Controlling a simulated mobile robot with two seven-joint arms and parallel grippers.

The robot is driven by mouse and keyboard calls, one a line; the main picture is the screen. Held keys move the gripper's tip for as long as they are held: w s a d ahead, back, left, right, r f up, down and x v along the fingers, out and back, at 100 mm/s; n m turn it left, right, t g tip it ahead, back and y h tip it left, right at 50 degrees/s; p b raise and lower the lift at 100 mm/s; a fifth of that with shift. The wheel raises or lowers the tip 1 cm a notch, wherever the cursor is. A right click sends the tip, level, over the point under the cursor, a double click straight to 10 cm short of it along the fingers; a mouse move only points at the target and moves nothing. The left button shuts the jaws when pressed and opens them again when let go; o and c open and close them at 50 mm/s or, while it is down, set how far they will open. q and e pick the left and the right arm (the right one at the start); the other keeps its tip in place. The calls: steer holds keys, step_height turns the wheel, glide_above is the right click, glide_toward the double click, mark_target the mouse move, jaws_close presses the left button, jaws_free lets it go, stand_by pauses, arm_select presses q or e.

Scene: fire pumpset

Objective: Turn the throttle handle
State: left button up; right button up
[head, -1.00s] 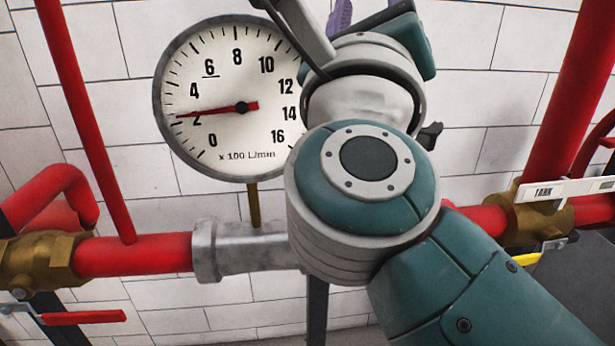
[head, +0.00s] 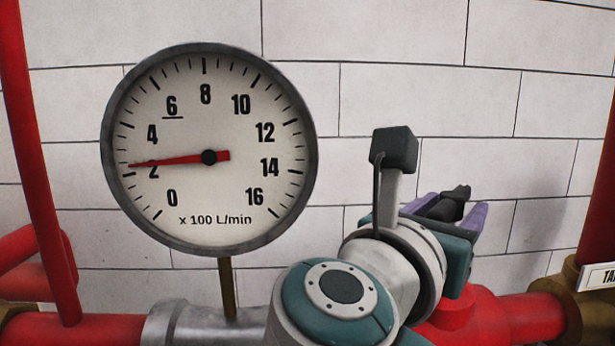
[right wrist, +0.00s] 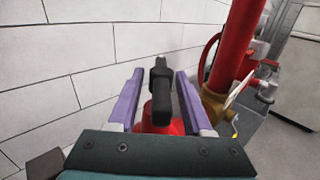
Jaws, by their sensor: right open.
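The black throttle handle (right wrist: 162,92) stands on a red fitting (right wrist: 158,125) in the right wrist view. It lies between the two purple fingers of my right gripper (right wrist: 160,74). The fingers are open, with a visible gap on each side of the handle. In the head view the handle (head: 452,205) shows between the purple fingers of my right gripper (head: 450,212), behind my wrist, which hides part of it. I cannot tell how deep the handle sits between the fingers. My left gripper is not in view.
A round flow gauge (head: 207,190) stands left of my right arm, its red needle near 2. A red pipe (head: 35,170) rises at the left. In the wrist view, a red pipe (right wrist: 238,45) with a brass fitting (right wrist: 214,108) stands right of the gripper. A white brick wall (head: 420,80) is behind.

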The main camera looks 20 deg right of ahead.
steer(key=shift+w+d, duration=0.3)
steer(key=shift+d, duration=0.15)
steer(key=shift+a, duration=0.1)
steer(key=shift+s, duration=0.1)
jaws_close()
